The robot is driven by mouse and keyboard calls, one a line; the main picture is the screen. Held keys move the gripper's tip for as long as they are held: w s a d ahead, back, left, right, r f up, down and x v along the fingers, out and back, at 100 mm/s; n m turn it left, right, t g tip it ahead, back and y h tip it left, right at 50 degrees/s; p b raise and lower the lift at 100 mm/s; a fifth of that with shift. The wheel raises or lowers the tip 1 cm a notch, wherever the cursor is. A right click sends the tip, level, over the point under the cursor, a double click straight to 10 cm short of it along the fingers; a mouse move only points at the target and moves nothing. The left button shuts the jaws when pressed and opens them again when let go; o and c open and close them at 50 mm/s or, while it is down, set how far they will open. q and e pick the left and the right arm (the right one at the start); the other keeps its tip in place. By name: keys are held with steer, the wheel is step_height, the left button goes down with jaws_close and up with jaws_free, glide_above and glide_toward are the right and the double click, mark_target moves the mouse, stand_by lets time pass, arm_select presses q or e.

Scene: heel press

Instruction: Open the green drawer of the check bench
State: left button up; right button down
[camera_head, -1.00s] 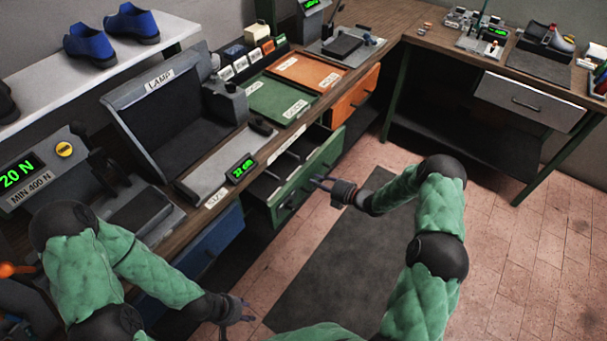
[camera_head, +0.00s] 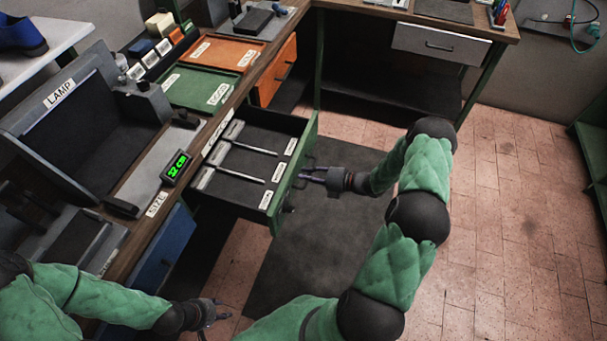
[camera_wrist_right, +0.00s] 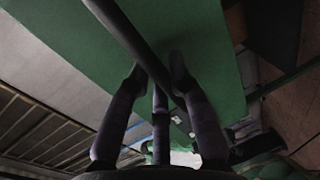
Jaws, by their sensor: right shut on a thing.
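The green drawer (camera_head: 303,145) of the check bench stands well open in the head view. Its dark inside shows, with light rod-like tools (camera_head: 240,175) and white labels. Its green front fills much of the right wrist view (camera_wrist_right: 215,45). A dark bar handle (camera_wrist_right: 118,30) crosses that front. My right gripper (camera_head: 304,175) is at the outer face of the drawer front. In the wrist view its fingers (camera_wrist_right: 157,72) are closed around the handle. My left gripper (camera_head: 218,311) is low in front of the bench, away from the drawer, with its fingers apart and empty.
A blue drawer (camera_head: 160,250) is on the near left and an orange drawer (camera_head: 277,75) beyond the green one. The bench top holds a lamp box (camera_head: 75,125), a size display (camera_head: 176,167) and trays. Open floor (camera_head: 510,220) lies to the right.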

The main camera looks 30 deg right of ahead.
steer(key=c, duration=1.1)
jaws_free()
steer(key=shift+d, duration=0.1)
steer(key=v, duration=1.2)
steer(key=shift+f, duration=0.1)
